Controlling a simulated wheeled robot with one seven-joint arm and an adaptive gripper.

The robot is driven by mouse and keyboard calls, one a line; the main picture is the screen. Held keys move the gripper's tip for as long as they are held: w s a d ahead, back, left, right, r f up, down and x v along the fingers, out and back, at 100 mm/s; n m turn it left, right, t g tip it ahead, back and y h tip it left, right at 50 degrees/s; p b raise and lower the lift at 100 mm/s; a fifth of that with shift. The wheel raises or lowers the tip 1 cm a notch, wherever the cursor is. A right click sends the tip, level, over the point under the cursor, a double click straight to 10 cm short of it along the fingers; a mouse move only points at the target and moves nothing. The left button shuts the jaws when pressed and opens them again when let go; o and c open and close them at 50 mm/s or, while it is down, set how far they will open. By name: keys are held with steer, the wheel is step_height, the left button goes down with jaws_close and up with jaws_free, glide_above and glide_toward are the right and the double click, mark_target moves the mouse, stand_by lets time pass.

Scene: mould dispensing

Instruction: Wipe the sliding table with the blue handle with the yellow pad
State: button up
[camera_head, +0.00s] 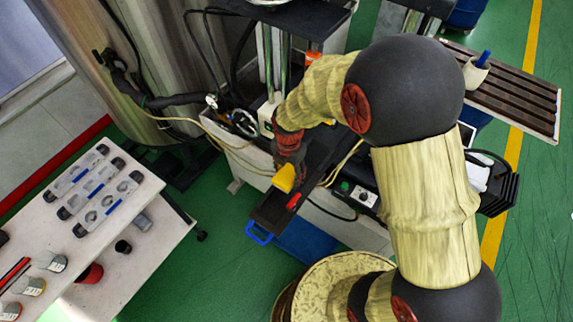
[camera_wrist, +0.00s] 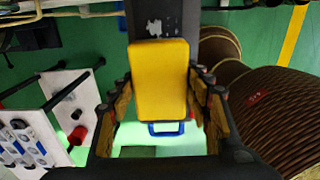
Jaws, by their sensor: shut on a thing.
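The yellow pad (camera_head: 284,178) is a flat block held by my gripper (camera_head: 290,153). In the wrist view the pad (camera_wrist: 160,78) fills the middle between the fingers, which stand on its left and right sides. The dark sliding table (camera_head: 268,213) lies below the pad, and its blue handle (camera_head: 258,234) sticks out at the front end. The handle (camera_wrist: 166,129) also shows below the pad in the wrist view. Pale patches (camera_wrist: 154,28) mark the dark surface just above the pad. I cannot tell whether the pad touches the table.
A small red part (camera_head: 294,200) sits at the sliding table's right edge. A white bench (camera_head: 55,222) with moulds and cups stands at the left. Cables hang behind my gripper. Green floor is open left of the handle.

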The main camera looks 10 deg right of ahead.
steer(key=shift+w+d+f+b, duration=0.1)
steer(key=shift+f+b, duration=0.1)
steer(key=shift+f, duration=0.15)
steer(key=shift+w+f+b, duration=0.1)
steer(key=shift+f+b, duration=0.05)
steer(key=shift+f, duration=0.15)
steer(key=shift+s+f+b, duration=0.15)
steer(key=shift+f+b, duration=0.4)
steer(key=shift+f, duration=0.15)
steer(key=shift+f+b, duration=0.6)
steer(key=shift+f, duration=0.35)
steer(key=shift+f+b, duration=0.45)
steer(key=shift+f, duration=0.25)
steer(key=shift+f+b, duration=0.65)
steer(key=shift+f, duration=0.35)
steer(key=shift+w+d+r, duration=0.15)
steer(key=shift+w+d, duration=1.1)
steer(key=shift+w, duration=0.1)
steer(key=shift+w+d, duration=1.15)
